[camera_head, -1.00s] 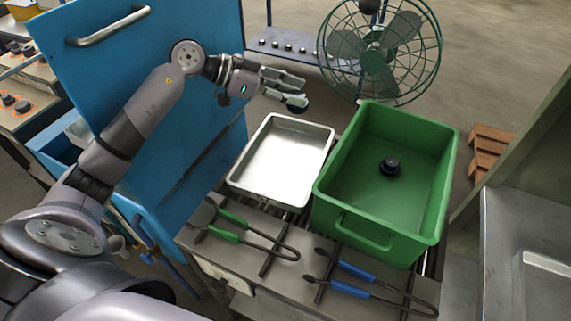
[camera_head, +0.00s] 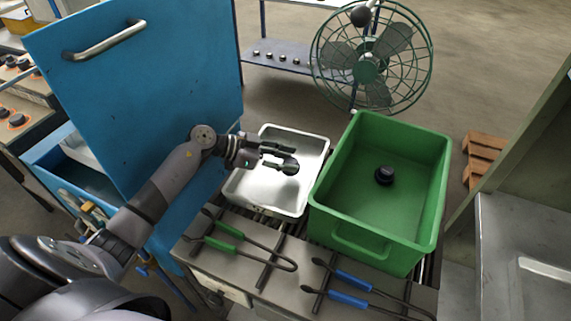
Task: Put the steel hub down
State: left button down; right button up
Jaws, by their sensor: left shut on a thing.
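My left gripper (camera_head: 293,158) is over the shallow silver metal tray (camera_head: 268,202). It is shut on a small, dark round piece, the steel hub (camera_head: 290,168), at its fingertips. The fingers partly cover the hub. The hub appears above the tray floor, but I cannot tell how high. A similar black hub-shaped piece (camera_head: 385,176) lies on the floor of the deep green bin (camera_head: 431,205), right of the tray. My right gripper is not in view.
Green-handled tongs (camera_head: 230,230) and blue-handled tongs (camera_head: 353,281) lie in front of the tray and bin. A large blue door panel (camera_head: 150,90) stands on the left. A green fan (camera_head: 370,60) is behind the bin. The rest of the tray is empty.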

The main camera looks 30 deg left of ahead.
pick_arm(q)
jog(key=shift+f, duration=0.95)
jog(key=c, duration=1.2)
grip_release()
jog(key=shift+f, duration=0.2)
jog(key=shift+o, duration=0.7)
jog(key=shift+r, duration=0.1)
jog(key=v, duration=0.7)
jog(key=shift+s+a+r+b, duration=0.15)
jog(key=shift+a+r+b, duration=0.05)
jog(key=shift+b, duration=0.2)
